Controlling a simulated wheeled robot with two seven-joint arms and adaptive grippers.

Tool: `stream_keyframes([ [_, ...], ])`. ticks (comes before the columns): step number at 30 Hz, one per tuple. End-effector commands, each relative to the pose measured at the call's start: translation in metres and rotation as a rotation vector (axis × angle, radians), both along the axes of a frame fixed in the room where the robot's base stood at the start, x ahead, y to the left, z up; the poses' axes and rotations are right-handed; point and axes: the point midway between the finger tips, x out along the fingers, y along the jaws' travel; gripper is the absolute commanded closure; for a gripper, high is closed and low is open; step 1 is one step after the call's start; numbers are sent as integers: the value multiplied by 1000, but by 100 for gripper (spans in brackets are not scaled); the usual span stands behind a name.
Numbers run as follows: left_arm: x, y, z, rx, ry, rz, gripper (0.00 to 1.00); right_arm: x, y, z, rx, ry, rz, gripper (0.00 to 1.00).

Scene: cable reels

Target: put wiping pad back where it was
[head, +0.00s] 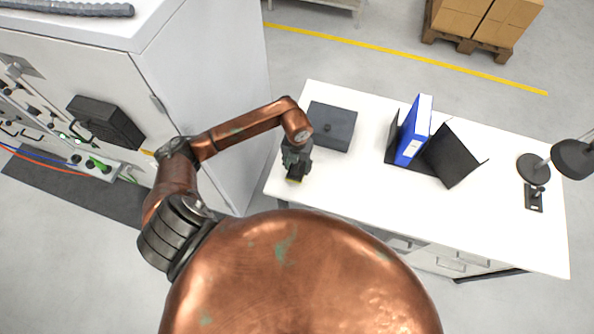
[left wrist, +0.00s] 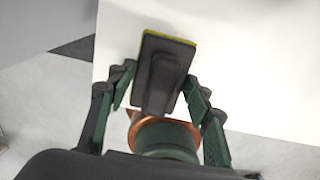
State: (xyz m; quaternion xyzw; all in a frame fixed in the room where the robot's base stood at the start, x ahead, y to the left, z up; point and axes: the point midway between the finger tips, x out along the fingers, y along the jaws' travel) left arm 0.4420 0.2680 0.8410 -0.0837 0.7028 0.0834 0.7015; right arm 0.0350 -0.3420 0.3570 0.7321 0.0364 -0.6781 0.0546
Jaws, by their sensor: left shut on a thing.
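The wiping pad (left wrist: 165,68) is a dark grey block with a raised grip and a yellow-green edge. In the left wrist view it lies between the two fingers of my left gripper (left wrist: 160,92), which is shut on it. In the head view my left gripper (head: 296,165) hangs at the left end of the white table (head: 350,190), with a bit of the pad's yellow edge (head: 294,181) showing below it. I cannot tell whether the pad touches the tabletop. My right gripper is not in view.
A dark grey box (head: 332,126) lies just beyond my left gripper. A blue binder (head: 414,130) stands in a black holder (head: 452,155), and a desk lamp (head: 573,158) stands at the right end. The table's front middle is clear. A white cabinet (head: 205,90) stands left.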

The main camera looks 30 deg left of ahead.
Motion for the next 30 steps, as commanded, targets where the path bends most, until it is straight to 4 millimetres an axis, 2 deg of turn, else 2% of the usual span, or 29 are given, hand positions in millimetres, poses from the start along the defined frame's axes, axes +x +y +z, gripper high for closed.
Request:
stream_keyframes([
  [5,4,4,-8,0,-1,-1,76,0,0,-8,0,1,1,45],
  [12,6,6,-41,-1,2,-1,76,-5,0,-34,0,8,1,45],
  [25,6,7,-44,0,-1,-1,76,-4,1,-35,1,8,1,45],
  [26,6,7,-44,0,0,-1,52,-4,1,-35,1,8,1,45],
  [30,6,7,-43,0,-1,-1,43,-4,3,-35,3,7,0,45],
])
